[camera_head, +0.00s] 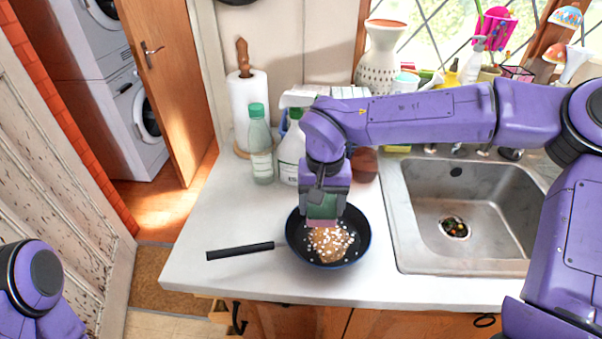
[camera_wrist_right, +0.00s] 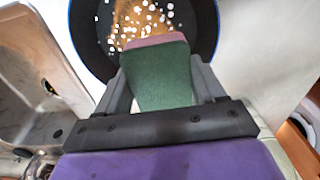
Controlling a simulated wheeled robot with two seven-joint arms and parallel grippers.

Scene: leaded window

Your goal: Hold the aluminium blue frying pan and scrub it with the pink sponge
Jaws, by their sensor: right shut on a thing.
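The blue frying pan (camera_head: 358,242) sits on the white counter left of the sink, its black handle (camera_head: 240,251) pointing left. Inside it are a brown stain and white specks, which also show in the right wrist view (camera_wrist_right: 140,18). My right gripper (camera_head: 325,207) is over the pan, shut on the sponge (camera_wrist_right: 160,80), which has a green side and a pink side. The sponge's pink side faces the pan, at or just above the stain; contact is hard to tell. No gripper is on the handle. Of my left arm only a part shows at the lower left; its gripper is out of view.
The steel sink (camera_head: 420,235) lies right of the pan. A green-capped bottle (camera_head: 260,150), a spray bottle (camera_head: 292,155) and a paper towel roll (camera_head: 248,105) stand behind it. The counter (camera_head: 205,225) is clear around the handle. A wooden door stands open at left.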

